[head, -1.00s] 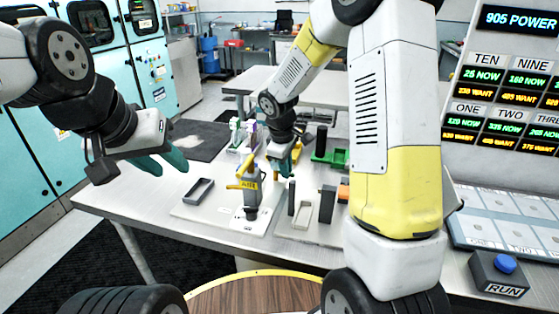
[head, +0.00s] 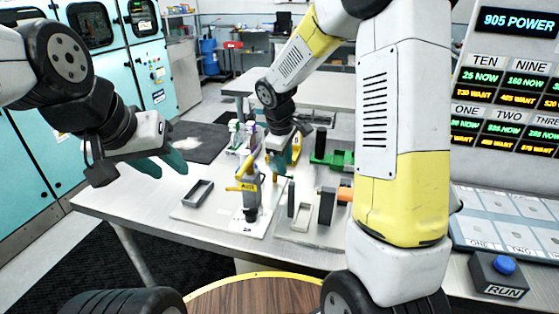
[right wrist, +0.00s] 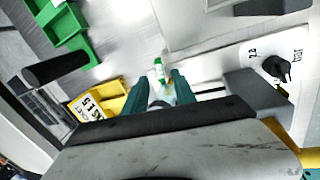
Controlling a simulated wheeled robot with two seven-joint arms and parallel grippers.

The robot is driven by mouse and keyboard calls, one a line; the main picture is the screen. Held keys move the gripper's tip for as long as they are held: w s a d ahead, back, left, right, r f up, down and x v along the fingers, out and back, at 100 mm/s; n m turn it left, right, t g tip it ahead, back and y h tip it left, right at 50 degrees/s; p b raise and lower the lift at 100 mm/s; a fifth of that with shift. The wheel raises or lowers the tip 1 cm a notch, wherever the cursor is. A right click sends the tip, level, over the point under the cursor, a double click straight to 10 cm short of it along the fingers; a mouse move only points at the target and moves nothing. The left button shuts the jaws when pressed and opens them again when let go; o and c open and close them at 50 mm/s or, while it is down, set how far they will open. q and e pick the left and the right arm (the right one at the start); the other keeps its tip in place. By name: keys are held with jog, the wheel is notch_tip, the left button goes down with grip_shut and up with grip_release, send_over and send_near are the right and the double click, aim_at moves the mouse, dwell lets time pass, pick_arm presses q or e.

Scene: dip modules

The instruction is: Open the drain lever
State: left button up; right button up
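A grey device (head: 250,197) with a yellow label stands upright on a white base plate (head: 232,220) on the table. A yellow lever-like part (head: 246,166) slants up from it; I cannot tell whether this is the drain lever. My right gripper (head: 281,168) hangs behind and to the right of this device, fingers down. My left gripper (head: 165,165) is open and empty above the table's left side.
A grey open tray (head: 198,193) lies left of the device. A dark upright block (head: 327,205) and a green block (head: 340,160) stand to the right. A yellow labelled block (right wrist: 100,100) is beside my right fingers. A RUN button box (head: 500,275) sits at the right.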

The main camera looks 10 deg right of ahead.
jog(key=shift+v, duration=2.2)
jog(key=shift+s, duration=0.1)
jog(key=s+d+r+m+t+y, duration=0.1)
jog(key=s+r+m, duration=0.4)
jog(key=s, duration=0.6)
jog(key=s+d+r+m+t+y, duration=0.2)
jog(key=s+r+m, duration=0.4)
jog(key=s, duration=0.5)
jog(key=shift+s+d+r+t+y, duration=0.35)
jog(key=shift+d+r+t, duration=0.15)
jog(key=shift+d+r, duration=0.2)
